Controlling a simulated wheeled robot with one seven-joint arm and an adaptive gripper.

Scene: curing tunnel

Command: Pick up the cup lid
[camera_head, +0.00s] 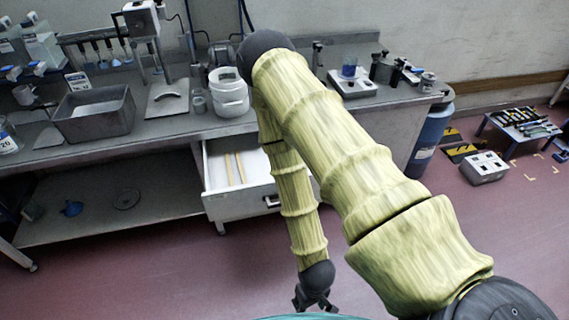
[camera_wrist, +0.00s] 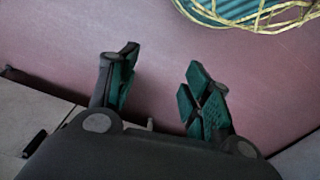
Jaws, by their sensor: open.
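I cannot make out a cup lid for certain in either view. A flat dark round piece (camera_head: 126,199) lies on the lower shelf at the left in the head view, too small to identify. My gripper (camera_head: 316,303) hangs low over the floor, in front of the bench and right of the open drawer. In the wrist view my gripper (camera_wrist: 162,65) is open, with its two green-padded fingers apart and only reddish floor between them.
The steel bench (camera_head: 185,128) holds a grey bin (camera_head: 95,115), stacked white tubs (camera_head: 230,92) and a scale (camera_head: 353,84). The open drawer (camera_head: 222,189) holds two thin sticks. A blue barrel (camera_head: 430,135) stands at the bench's right end. Floor beyond is partly free.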

